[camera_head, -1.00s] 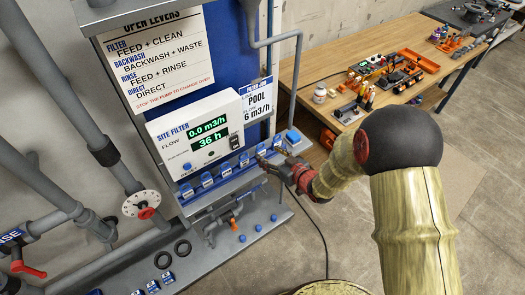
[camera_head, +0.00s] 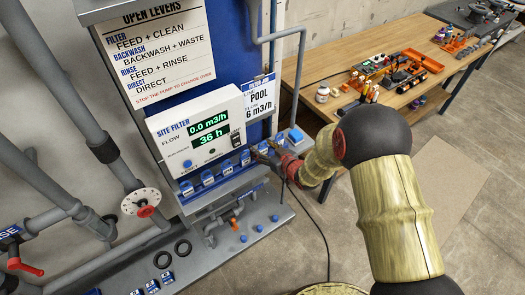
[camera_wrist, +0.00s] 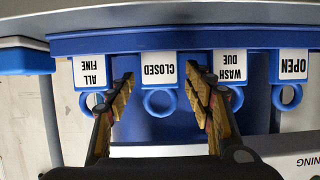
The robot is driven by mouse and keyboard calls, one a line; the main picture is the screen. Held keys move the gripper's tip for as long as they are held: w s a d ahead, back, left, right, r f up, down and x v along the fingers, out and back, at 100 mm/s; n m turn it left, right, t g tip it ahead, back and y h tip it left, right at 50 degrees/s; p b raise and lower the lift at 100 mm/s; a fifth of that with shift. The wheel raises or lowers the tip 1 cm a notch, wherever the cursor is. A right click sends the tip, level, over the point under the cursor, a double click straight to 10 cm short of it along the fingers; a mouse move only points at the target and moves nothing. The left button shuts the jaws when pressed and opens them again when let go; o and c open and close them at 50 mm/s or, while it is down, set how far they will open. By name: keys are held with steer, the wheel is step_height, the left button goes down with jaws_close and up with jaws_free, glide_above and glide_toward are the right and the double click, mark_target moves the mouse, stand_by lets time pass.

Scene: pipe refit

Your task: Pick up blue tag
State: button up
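Several blue tags with white labels hang in a row on a blue rail below the site filter display. In the wrist view they appear upside down: the ALL FINE tag (camera_wrist: 93,72), the CLOSED tag (camera_wrist: 159,72), the WASH DUE tag (camera_wrist: 229,68) and the OPEN tag (camera_wrist: 291,68). Each has a blue ring. My gripper (camera_wrist: 160,80) is open, with one finger on each side of the CLOSED tag and nothing visibly clamped. In the head view my gripper (camera_head: 267,152) is at the right part of the rail and hides some tags there.
The display box (camera_head: 200,130) stands right above the rail. A grey ledge (camera_head: 235,255) below carries black rings, blue pieces and a small orange-handled valve. A wooden table (camera_head: 345,60) with tools and bottles is at the right. Grey pipes fill the left side.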

steer(key=c, duration=1)
steer(key=shift+o, duration=0.2)
steer(key=shift+r, duration=0.1)
